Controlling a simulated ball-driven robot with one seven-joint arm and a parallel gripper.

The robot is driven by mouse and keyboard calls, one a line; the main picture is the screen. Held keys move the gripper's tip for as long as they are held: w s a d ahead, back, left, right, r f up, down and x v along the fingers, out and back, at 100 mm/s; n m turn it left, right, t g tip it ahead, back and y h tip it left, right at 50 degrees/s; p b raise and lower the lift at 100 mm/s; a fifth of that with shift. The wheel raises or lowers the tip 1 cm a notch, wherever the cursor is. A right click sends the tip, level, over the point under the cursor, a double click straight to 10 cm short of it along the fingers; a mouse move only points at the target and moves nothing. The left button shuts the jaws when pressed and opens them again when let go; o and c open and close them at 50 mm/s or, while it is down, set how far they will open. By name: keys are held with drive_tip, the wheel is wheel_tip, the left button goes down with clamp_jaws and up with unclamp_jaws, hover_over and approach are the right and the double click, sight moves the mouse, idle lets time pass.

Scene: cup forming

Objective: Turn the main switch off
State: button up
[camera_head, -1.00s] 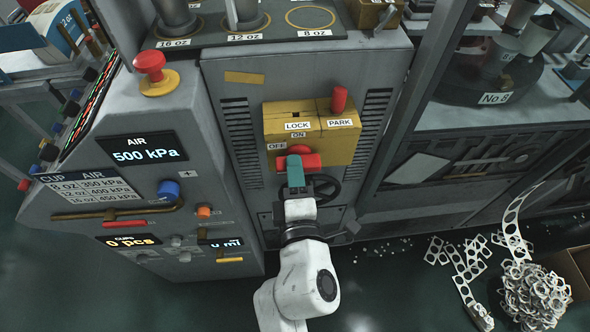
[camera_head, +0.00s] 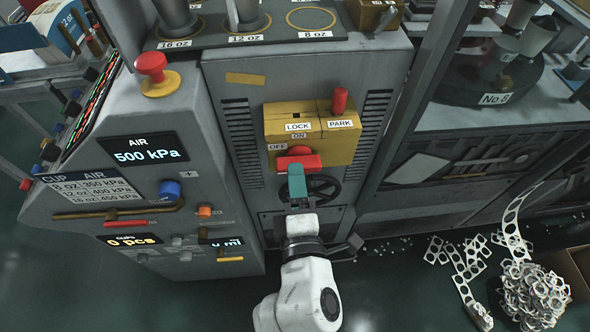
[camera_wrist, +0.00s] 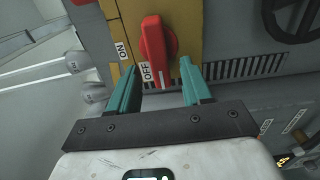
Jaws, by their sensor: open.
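The main switch is a red rotary handle (camera_head: 312,160) on the front of a yellow box (camera_head: 345,150). It lies level in the head view. In the wrist view, the handle (camera_wrist: 153,38) has a white mark at its near end, beside the OFF label (camera_wrist: 147,73). The ON label (camera_wrist: 122,50) is off to the side. My gripper (camera_head: 296,175) has teal fingers just below and in front of the handle, hiding part of it. In the wrist view, my gripper (camera_wrist: 158,68) is open, with the handle's near end between and just beyond the fingertips; no grip shows.
A black handwheel (camera_head: 322,188) is right behind and beside my gripper. A red PARK knob (camera_head: 340,99) stands on top of the yellow box. A red mushroom button (camera_head: 151,66) is on the left panel. Scrap webbing (camera_head: 535,295) lies on the floor at right.

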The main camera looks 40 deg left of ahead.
drive_tip(key=v, duration=0.8)
idle(0.4)
drive_tip(key=w+d+f+m+h, duration=0.3)
drive_tip(key=d+m, duration=0.1)
drive_tip(key=d, duration=0.3)
drive_tip(key=w+d+f+m+h, duration=0.2)
drive_tip(key=w+d+m+h, duration=0.15)
drive_tip(key=d, duration=0.35)
drive_tip(key=w+d+f+m+h, duration=0.25)
drive_tip(key=d+m+h, duration=0.2)
drive_tip(key=d, duration=0.25)
drive_tip(key=s+d+f+m+g+h, duration=0.25)
drive_tip(key=d+f+m, duration=0.35)
drive_tip(key=d, duration=0.4)
drive_tip(key=s+d+f+m+g, duration=0.2)
drive_tip(key=s+d+m+g, duration=0.6)
drive_tip(key=s, duration=0.7)
drive_tip(key=d+m, duration=0.2)
drive_tip(key=d, duration=0.2)
drive_tip(key=shift+s+f+m, duration=0.35)
drive_tip(key=shift+f+m, duration=0.05)
